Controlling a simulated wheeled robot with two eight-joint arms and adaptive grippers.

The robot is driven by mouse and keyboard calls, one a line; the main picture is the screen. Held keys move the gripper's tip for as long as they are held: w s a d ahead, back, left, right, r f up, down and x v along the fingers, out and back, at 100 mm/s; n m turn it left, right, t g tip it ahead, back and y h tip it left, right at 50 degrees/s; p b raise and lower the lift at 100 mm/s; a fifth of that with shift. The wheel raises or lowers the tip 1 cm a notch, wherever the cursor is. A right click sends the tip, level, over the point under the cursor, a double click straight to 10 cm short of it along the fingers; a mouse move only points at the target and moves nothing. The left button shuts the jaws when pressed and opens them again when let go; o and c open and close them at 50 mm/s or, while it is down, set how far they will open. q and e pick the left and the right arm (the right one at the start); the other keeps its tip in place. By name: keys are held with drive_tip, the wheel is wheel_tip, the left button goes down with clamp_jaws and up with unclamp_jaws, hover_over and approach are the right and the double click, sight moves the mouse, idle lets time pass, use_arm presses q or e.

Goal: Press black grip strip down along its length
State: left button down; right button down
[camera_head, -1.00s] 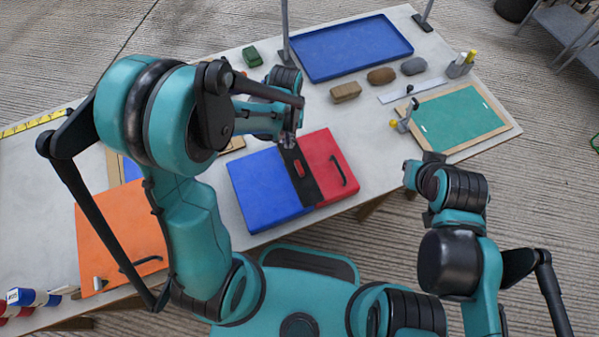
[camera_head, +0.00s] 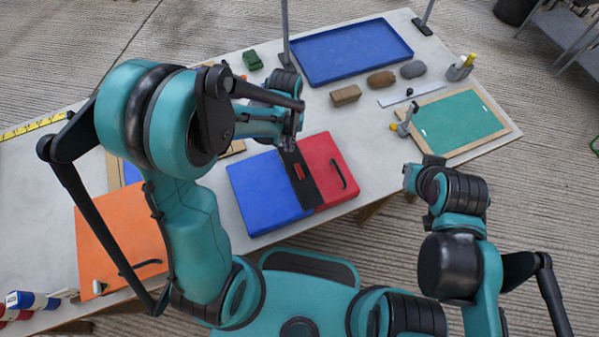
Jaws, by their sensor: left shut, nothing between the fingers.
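The black grip strip (camera_head: 304,187) lies between a blue panel (camera_head: 265,195) and a red panel (camera_head: 325,165) on the table. A small red patch (camera_head: 299,172) shows on the strip. My left gripper (camera_head: 289,143) is shut and empty at the strip's far end. Its fingertips overlap that end in the picture; I cannot tell if they touch it. My right arm is at the right, beyond the table's near edge and away from the strip. Its gripper (camera_head: 411,177) is small and dark, and its jaws cannot be made out.
A black handle (camera_head: 340,175) stands on the red panel. An orange panel (camera_head: 112,235) lies at the left. A blue tray (camera_head: 350,50), several small blocks and a green framed board (camera_head: 460,120) are farther back. Bare table (camera_head: 375,135) shows right of the red panel.

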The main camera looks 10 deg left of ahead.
use_arm(q)
drive_tip(key=shift+f+b, duration=0.85)
drive_tip(key=shift+f, duration=0.1)
idle(0.6)
idle(0.4)
drive_tip(key=shift+r+p, duration=2.4)
drive_tip(key=shift+r, duration=0.7)
drive_tip(key=shift+f, duration=0.1)
drive_tip(key=s+a+r+t, duration=0.2)
drive_tip(key=s+r+t, duration=0.1)
drive_tip(key=s+r, duration=0.2)
drive_tip(key=s+a+r+t, duration=0.2)
drive_tip(key=s+r+t, duration=0.2)
drive_tip(key=r, duration=0.5)
drive_tip(key=shift+s+a+r+m, duration=0.15)
drive_tip(key=shift+s+a+m, duration=0.25)
drive_tip(key=shift+s, duration=0.25)
